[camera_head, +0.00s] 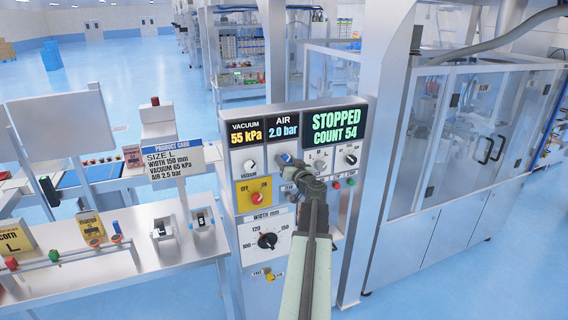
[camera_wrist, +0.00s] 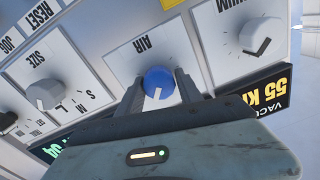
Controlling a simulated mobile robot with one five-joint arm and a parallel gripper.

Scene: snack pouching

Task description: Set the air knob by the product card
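The control panel stands in the middle of the head view. Its air display (camera_head: 283,126) reads 2.0 bar. The product card (camera_head: 170,155) reads size L, width 150 mm, vacuum 65 kPa, air 2.5 bar. The blue air knob (camera_wrist: 158,82) has a white pointer line; in the head view it is partly covered by my gripper (camera_head: 286,163). In the wrist view my gripper's fingers (camera_wrist: 158,88) stand on both sides of this knob, close to it. I cannot tell whether they touch it.
The white vacuum knob (camera_wrist: 261,36) and size knob (camera_wrist: 44,94) flank the air knob. The vacuum display (camera_head: 246,132) reads 55 kPa. A green display (camera_head: 336,127) reads STOPPED COUNT 54.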

